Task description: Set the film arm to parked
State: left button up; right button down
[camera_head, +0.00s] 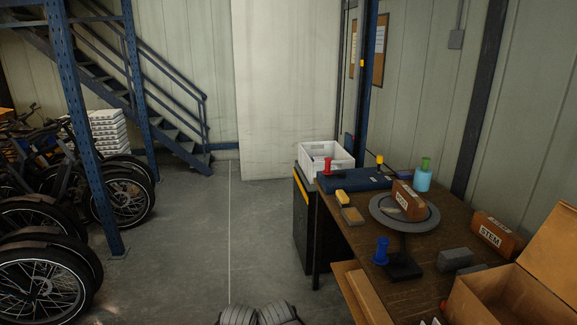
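A round grey turntable (378,208) lies on the brown workbench (347,238), with a brown box (404,208) standing on it. A dark flat block (404,266) with a short bar toward the turntable sits at its near side. A blue upright knob or spool (381,250) stands at the block's left edge. I cannot tell for certain which part is the film arm, or its setting. Neither of my grippers can be made out.
Bikes (45,260) and stairs (160,100) stand left. The grey floor (190,240) between is clear.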

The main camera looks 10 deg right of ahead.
aim_at(422, 179)
jog(key=i, duration=2.45)
jog(key=z, duration=0.45)
